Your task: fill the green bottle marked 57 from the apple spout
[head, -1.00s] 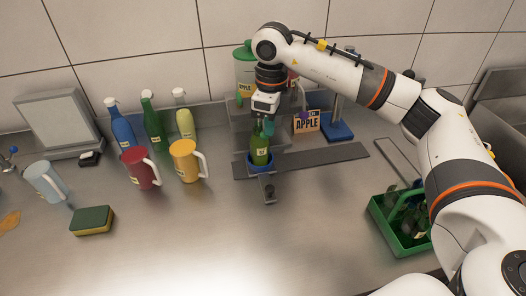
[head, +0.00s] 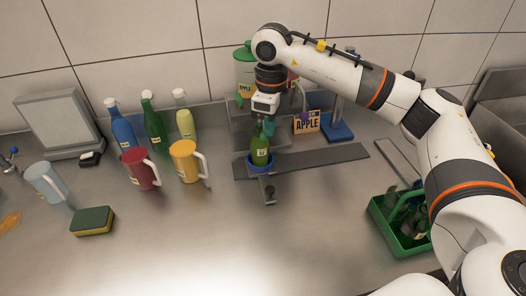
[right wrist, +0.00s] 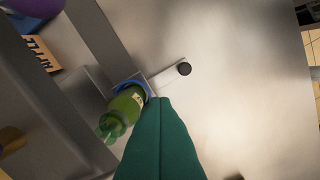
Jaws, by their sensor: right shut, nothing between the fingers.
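A green bottle (head: 260,153) with a small pale label stands in a blue holder (head: 249,164) on the grey rail; its number is too small to read. It also shows in the right wrist view (right wrist: 127,104), its base by the blue holder (right wrist: 146,86). My right gripper (head: 268,128) has teal fingers, shut and empty, beside the bottle's neck. The shut fingers (right wrist: 160,135) fill the lower middle of the right wrist view. A green-lidded container marked APPLE (head: 244,88) stands behind, partly hidden by my right arm; its spout is not clear. My left gripper is out of view.
An APPLE sign (head: 307,122) stands right of the bottle. A red jug (head: 140,170) and a yellow jug (head: 186,164) stand left, with several bottles behind. A green crate (head: 383,228) of bottles is at the right, a sponge (head: 92,221) at left. The front counter is clear.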

